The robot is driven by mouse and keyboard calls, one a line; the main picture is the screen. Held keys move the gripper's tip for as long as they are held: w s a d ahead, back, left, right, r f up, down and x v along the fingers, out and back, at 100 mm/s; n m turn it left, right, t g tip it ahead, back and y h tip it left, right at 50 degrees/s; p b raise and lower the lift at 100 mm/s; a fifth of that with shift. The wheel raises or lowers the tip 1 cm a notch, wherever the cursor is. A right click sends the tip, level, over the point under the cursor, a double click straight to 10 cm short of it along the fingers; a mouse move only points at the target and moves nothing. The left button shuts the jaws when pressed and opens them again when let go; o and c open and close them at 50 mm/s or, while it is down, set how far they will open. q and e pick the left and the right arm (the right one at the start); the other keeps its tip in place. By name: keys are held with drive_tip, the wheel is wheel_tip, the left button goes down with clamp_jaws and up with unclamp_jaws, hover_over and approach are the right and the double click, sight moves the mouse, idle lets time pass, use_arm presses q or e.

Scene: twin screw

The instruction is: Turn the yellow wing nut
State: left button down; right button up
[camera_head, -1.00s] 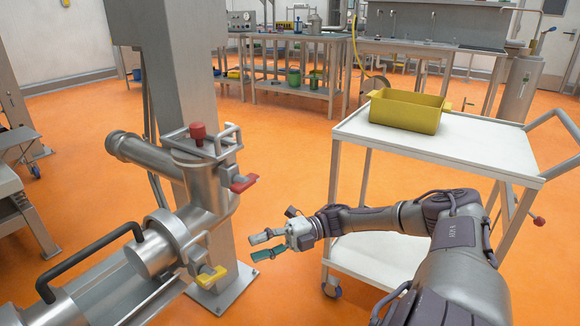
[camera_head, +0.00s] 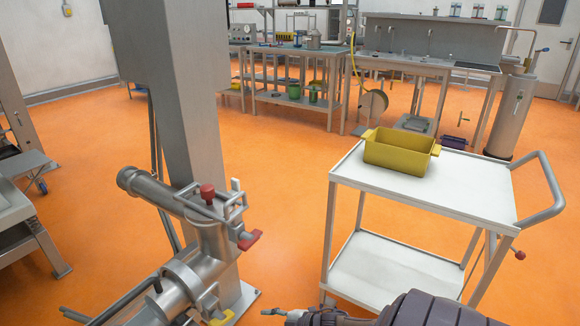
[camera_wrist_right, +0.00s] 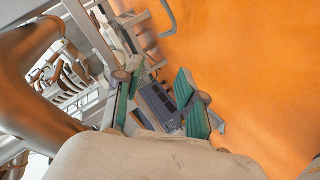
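The yellow wing nut (camera_head: 221,318) sits low on the steel twin-screw machine (camera_head: 195,275), at the bottom edge of the head view, partly cut off. My right gripper (camera_head: 280,312) is right of it at the bottom edge, apart from it, only partly in view. In the right wrist view my right gripper (camera_wrist_right: 160,105) has its two green-padded fingers spread with nothing held between them. The wing nut cannot be made out in the wrist view. My left gripper is not in view.
A red wing nut (camera_head: 249,240) and a red knob (camera_head: 207,194) are higher on the machine, beside a grey column (camera_head: 180,110). A white cart (camera_head: 440,195) with a yellow bin (camera_head: 400,155) stands at right. Orange floor (camera_head: 290,190) lies open between them.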

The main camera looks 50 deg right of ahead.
drive_tip(key=s+a+f+m+g+h+p, duration=0.3)
drive_tip(key=s+f, duration=0.4)
drive_tip(key=s, duration=0.3)
drive_tip(key=shift+a+f+m+p, duration=0.15)
drive_tip(key=shift+f+m+p, duration=0.05)
drive_tip(key=shift+m+p, duration=0.7)
